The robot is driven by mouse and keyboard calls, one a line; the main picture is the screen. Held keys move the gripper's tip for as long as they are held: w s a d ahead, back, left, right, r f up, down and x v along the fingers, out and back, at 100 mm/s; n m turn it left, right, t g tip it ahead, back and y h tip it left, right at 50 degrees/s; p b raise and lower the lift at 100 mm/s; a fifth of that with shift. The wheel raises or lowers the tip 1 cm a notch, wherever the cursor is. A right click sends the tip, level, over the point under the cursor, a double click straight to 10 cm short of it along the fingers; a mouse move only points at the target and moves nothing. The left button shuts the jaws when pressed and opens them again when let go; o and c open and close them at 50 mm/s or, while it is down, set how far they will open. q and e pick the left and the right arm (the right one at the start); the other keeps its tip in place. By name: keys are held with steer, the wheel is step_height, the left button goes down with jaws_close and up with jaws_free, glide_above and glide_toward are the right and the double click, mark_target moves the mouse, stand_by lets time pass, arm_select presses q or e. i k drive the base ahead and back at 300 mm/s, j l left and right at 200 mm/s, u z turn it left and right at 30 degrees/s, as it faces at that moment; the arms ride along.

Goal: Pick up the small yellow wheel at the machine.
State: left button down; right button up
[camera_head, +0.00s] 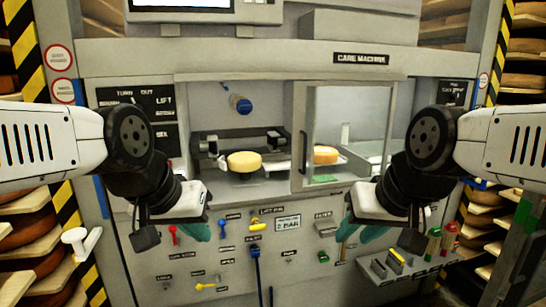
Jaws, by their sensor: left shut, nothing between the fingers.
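A yellow wheel (244,162) lies flat in the open left bay of the care machine (300,60), on a grey support in front of dark clamps. A second, smaller-looking yellow wheel (325,155) lies further right, seen at the clear door panel. My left gripper (199,232) is shut and empty, in front of the machine, below and left of the first wheel. My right gripper (370,233) is below and right of the second wheel. Its teal fingers are partly hidden by its body, so I cannot tell its opening. Neither gripper touches a wheel.
The framed clear door (348,115) covers the bay's right part. A panel of coloured levers (254,227) lies below, between the grippers. A small ledge (400,265) with brushes juts out at lower right. Shelves of cheese wheels (25,235) stand at both sides.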

mark_target(243, 162)
steer(key=u, duration=1.6)
steer(key=z, duration=0.9)
steer(key=i+l+z, duration=0.55)
steer(key=z, duration=0.15)
